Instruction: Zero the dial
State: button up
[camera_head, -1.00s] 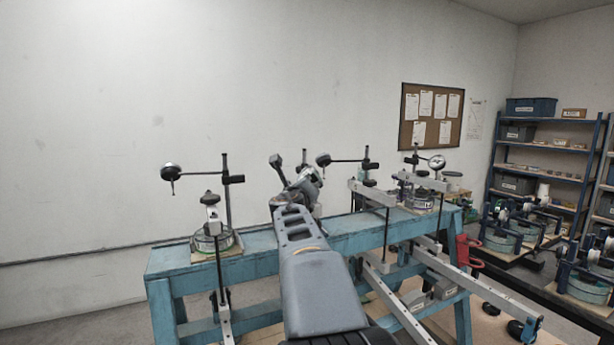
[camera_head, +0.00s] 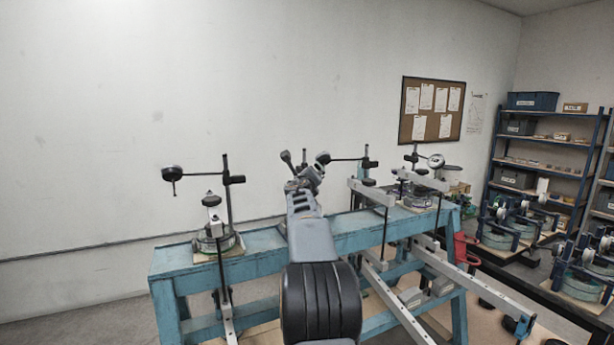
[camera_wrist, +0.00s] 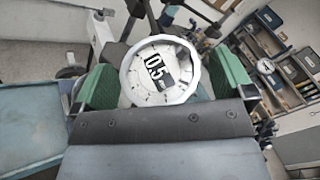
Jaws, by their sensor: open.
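A round dial with a white many-sided rim (camera_wrist: 160,72) fills the upper middle of the wrist view. Its white face carries dark figures that look like "05", tilted; I cannot make out a needle. My gripper (camera_wrist: 165,82) has a green pad on each side of the dial, with the jaws apart. I cannot tell whether either pad touches the rim. In the head view my gripper (camera_head: 312,172) is over the blue bench (camera_head: 260,262), partly hidden by my own arm. Dial gauges on stands show at left (camera_head: 172,174), middle (camera_head: 323,158) and right (camera_head: 436,161).
A white lever bar (camera_head: 372,193) on a thin rod and further long bars stand right of my arm. A base with a post (camera_head: 215,240) stands at the bench's left. Blue shelves (camera_head: 545,150) are at the far right.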

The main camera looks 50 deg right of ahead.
jog(key=shift+w+d, duration=0.1)
jog(key=c, duration=0.9)
jog(key=f+m+h+b, duration=0.1)
jog(key=b, duration=0.1)
jog(key=shift+b, duration=0.3)
jog(key=shift+c, duration=0.2)
jog(key=shift+w+m+g+h+b, duration=0.1)
jog(key=shift+m+g+h+b, duration=0.35)
jog(key=shift+b, duration=0.35)
jog(key=shift+m+g+h+b, duration=0.45)
jog(key=shift+m+h+b, duration=0.2)
jog(key=shift+m, duration=0.1)
jog(key=shift+r+m+g+h+b, duration=0.15)
jog(key=shift+r+m+g+h, duration=0.05)
jog(key=shift+m+g+h, duration=0.35)
jog(key=shift+r+m+g+h+b, duration=0.2)
jog(key=shift+m+g+h, duration=0.25)
jog(key=shift+m+g, duration=0.15)
